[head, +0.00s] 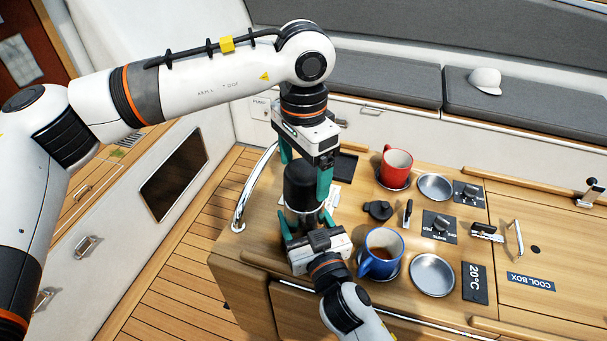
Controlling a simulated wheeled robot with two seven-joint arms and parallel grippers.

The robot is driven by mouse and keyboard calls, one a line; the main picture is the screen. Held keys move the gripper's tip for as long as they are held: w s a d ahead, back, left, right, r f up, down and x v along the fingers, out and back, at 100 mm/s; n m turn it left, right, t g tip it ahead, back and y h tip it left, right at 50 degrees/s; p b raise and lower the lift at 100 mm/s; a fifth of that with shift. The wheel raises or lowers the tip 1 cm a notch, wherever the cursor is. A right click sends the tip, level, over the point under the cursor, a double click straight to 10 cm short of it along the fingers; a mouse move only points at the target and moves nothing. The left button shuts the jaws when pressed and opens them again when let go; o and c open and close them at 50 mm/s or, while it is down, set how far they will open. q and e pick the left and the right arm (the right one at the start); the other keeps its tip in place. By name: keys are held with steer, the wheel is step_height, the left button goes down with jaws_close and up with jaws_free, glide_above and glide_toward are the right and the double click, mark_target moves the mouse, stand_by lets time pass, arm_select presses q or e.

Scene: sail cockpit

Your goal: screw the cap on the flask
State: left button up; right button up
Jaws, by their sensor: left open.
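The flask (302,218) stands upright near the left edge of the wooden counter, its steel lower body partly hidden. A wide black cap (301,182) sits on its top; I cannot tell how tightly. My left gripper (305,170) points down from above, open, with its teal fingers apart at the cap's upper part. My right gripper (306,220) comes from the front, its teal fingers on both sides of the flask's lower body, appearing to hold it.
A blue mug (381,251) with dark drink stands close right of my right gripper. A red mug (396,167), a small black lidded piece (378,210) and metal dishes (432,274) lie further right. A curved steel rail (254,190) rises at the left counter edge.

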arm_select(q)
steer(key=shift+r, duration=0.85)
steer(key=shift+c, duration=0.5)
